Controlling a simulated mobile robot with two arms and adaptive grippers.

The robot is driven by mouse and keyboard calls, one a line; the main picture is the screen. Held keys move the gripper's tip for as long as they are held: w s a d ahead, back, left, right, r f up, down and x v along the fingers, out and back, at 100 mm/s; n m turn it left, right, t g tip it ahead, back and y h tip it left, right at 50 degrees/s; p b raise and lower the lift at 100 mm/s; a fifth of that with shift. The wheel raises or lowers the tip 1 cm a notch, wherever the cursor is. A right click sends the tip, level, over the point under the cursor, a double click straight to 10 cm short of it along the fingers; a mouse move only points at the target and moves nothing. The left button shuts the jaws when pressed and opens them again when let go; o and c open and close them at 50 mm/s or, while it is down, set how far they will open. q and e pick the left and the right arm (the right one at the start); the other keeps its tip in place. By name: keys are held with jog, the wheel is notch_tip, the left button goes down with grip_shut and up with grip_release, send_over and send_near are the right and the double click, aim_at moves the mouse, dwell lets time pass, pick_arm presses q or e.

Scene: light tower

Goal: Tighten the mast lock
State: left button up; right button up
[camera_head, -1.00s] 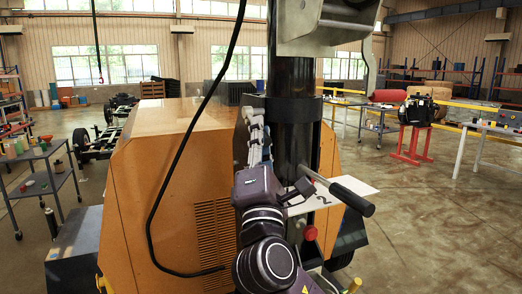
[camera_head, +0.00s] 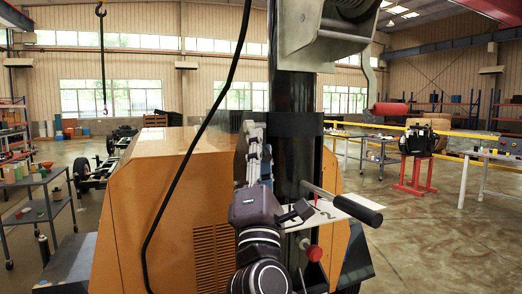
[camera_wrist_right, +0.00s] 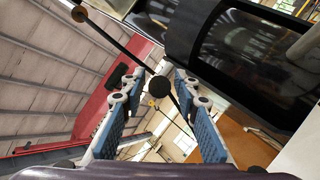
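The black mast (camera_head: 293,90) stands upright, with a wider black collar (camera_head: 296,124) around it. My right gripper (camera_head: 253,130) points upward just left of the mast, beside the collar. In the right wrist view my right gripper (camera_wrist_right: 158,110) is open, its blue-padded fingers apart. A round black knob (camera_wrist_right: 159,87) shows in the gap between the fingertips; I cannot tell whether it is between or beyond them, and no contact is visible. The mast (camera_wrist_right: 245,50) fills the upper right there. In the head view the knob cannot be made out. My left gripper is not in view.
A black-gripped lever (camera_head: 357,208) and a red knob (camera_head: 314,253) are right of my wrist. A winch with a red crank handle (camera_head: 390,108) is above. The orange housing (camera_head: 165,185) stands behind my arm, and a black cable (camera_head: 185,150) hangs left.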

jog(key=shift+s+f, duration=0.1)
jog(key=v, duration=1.1)
jog(key=shift+s+f, duration=0.2)
jog(key=shift+s, duration=0.1)
jog(key=shift+c, duration=0.5)
